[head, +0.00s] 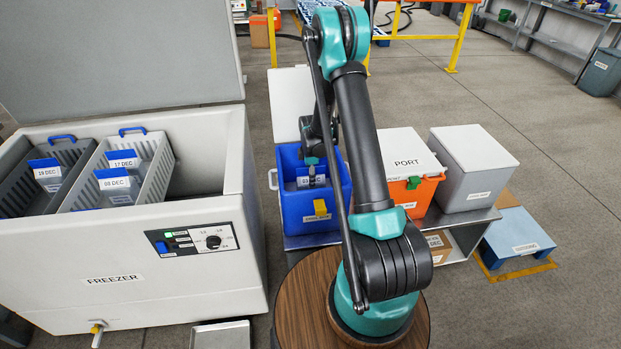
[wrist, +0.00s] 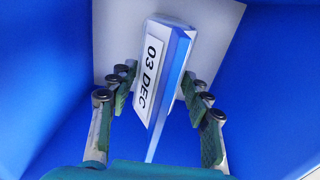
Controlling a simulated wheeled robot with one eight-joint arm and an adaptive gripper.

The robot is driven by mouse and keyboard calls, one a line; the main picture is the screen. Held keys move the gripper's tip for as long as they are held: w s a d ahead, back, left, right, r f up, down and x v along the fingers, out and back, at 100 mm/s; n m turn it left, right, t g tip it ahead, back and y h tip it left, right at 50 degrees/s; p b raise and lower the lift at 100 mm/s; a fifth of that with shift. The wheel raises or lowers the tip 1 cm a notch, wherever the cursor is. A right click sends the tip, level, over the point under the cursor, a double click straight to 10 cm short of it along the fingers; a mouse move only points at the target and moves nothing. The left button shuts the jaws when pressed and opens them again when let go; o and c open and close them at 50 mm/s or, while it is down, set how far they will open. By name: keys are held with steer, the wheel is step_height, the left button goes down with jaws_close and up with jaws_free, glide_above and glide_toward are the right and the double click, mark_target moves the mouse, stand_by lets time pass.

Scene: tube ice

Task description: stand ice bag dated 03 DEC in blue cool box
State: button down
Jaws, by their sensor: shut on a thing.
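The ice bag dated 03 DEC (wrist: 152,70) shows in the wrist view between my fingers, with its label and blue edge facing the camera. My gripper (wrist: 160,95) is shut on it. Blue walls surround the bag and a pale surface lies beyond it. In the head view the blue cool box (head: 304,219) stands open on a low shelf, and my gripper (head: 311,181) is down inside it with the bag's label just visible. Whether the bag touches the box floor cannot be told.
The open freezer (head: 120,300) at left holds grey baskets (head: 160,178) with bags dated 19 DEC, 17 DEC and 08 DEC. An orange box labelled PORT (head: 412,196) and a grey box (head: 470,185) stand right of the blue box. A blue stool (head: 516,235) is farther right.

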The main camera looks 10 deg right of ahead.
steer(key=c, duration=0.6)
jaws_free()
steer(key=shift+f, duration=0.1)
steer(key=shift+o, duration=0.2)
steer(key=o, duration=0.3)
steer(key=shift+r, duration=3.5)
